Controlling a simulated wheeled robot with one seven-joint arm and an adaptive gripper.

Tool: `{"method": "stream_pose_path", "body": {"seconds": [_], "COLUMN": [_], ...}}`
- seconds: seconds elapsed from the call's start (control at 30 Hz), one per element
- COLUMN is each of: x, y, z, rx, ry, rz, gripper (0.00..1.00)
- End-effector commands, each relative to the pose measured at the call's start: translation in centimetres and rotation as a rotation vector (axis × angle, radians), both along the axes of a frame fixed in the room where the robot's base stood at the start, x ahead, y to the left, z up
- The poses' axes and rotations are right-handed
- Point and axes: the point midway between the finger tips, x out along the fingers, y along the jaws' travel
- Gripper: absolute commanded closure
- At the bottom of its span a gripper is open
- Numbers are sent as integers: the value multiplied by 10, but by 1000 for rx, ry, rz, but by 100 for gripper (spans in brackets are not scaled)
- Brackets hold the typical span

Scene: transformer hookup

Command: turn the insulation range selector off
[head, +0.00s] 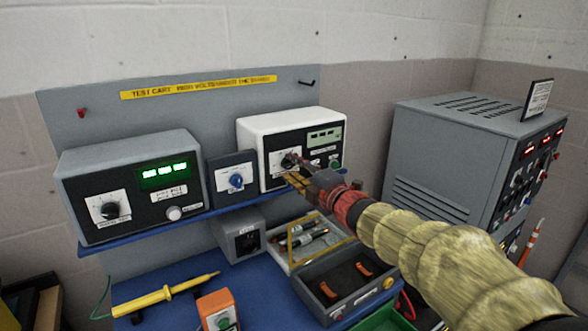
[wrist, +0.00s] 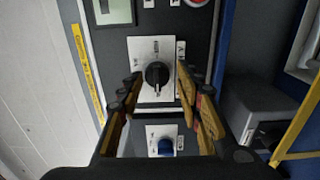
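The white instrument (head: 270,122) stands on the cart's shelf at the right. Its black rotary knob (head: 289,161), which appears to be the insulation range selector, sits on a white dial plate; labels are too small to read. In the wrist view the knob (wrist: 157,74) shows its pointer near upright in the picture. My gripper (head: 291,171) reaches the instrument's front from the right. In the wrist view my gripper (wrist: 158,78) is open, with one finger on each side of the knob and visible gaps between. Depth to the knob is hard to tell.
A blue knob (head: 236,181) on a small dark panel sits just left. A grey unit (head: 130,175) with a green display stands further left. Below are an open tray (head: 345,290), a glass-lidded case (head: 300,262) and a yellow probe (head: 160,293). A grey cabinet (head: 440,150) stands right.

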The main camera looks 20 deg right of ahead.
Motion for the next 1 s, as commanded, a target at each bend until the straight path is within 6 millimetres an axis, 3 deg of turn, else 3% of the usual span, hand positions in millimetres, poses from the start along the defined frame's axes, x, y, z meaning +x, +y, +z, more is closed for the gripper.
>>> {"method": "stream_pose_path", "body": {"seconds": [0.1, 0.53, 1.0], "x": [0, -10, -93], "y": [0, -4, -31], "z": [1, 4, 3], "rx": [1, 1, -1], "ry": [-2, -5, -4], "rz": [0, -2, -3], "gripper": [56, 56, 56]}}
